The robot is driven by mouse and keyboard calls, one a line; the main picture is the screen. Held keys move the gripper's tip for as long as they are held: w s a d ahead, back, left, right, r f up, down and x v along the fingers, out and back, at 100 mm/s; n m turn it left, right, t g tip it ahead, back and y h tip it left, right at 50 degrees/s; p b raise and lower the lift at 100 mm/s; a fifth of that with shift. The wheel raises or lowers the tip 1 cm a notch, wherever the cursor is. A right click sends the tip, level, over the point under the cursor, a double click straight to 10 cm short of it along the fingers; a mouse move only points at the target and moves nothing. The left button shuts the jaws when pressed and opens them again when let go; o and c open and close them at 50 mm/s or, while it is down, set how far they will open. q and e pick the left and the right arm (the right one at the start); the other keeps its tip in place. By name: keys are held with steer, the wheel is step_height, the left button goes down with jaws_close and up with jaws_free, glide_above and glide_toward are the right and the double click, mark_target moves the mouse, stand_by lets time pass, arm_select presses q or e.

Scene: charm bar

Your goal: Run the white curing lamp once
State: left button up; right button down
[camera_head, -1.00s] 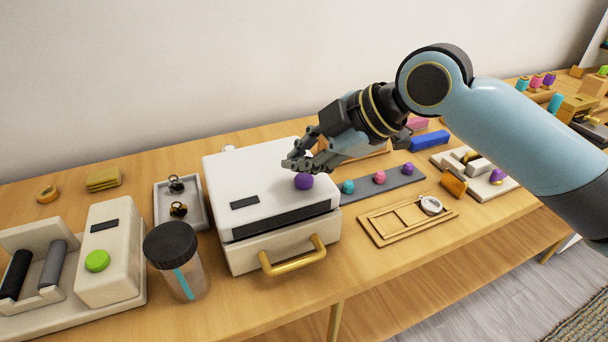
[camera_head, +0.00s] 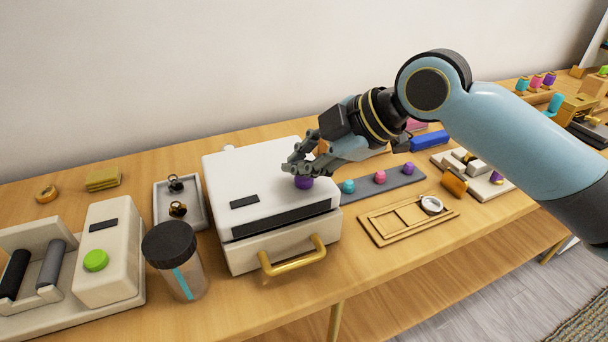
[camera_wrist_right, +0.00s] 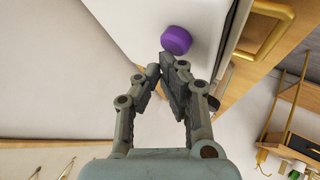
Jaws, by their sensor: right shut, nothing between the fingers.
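The white curing lamp (camera_head: 265,165) is a white box on the bench with a dark front strip, a small dark display on top and a gold drawer handle (camera_head: 292,257). A purple round button (camera_head: 304,183) sits on its top right; it also shows in the right wrist view (camera_wrist_right: 176,40). The drawer looks shut. My right gripper (camera_head: 292,167) is shut and empty, its fingertips at the button's upper edge in the head view. In the wrist view the fingertips (camera_wrist_right: 167,62) are just short of the button; I cannot tell whether they touch. My left gripper is not in view.
Left of the lamp are a grey tray (camera_head: 181,222) with two dark-topped rings, a lidded jar (camera_head: 187,282) and a beige machine with a green button (camera_head: 96,260). Right are a grey strip with coloured balls (camera_head: 383,184) and a wooden frame (camera_head: 391,224).

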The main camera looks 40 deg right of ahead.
mark_target(303, 179)
steer(key=shift+f+b, duration=0.4)
steer(key=shift+f, duration=0.2)
stand_by(0.6)
steer(key=shift+r, duration=0.1)
steer(key=shift+r+p, duration=0.9)
steer(key=shift+p, duration=0.1)
steer(key=shift+r, duration=0.1)
step_height(303, 179, up, 5)
steer(key=p, duration=0.4)
steer(key=shift+p, duration=0.35)
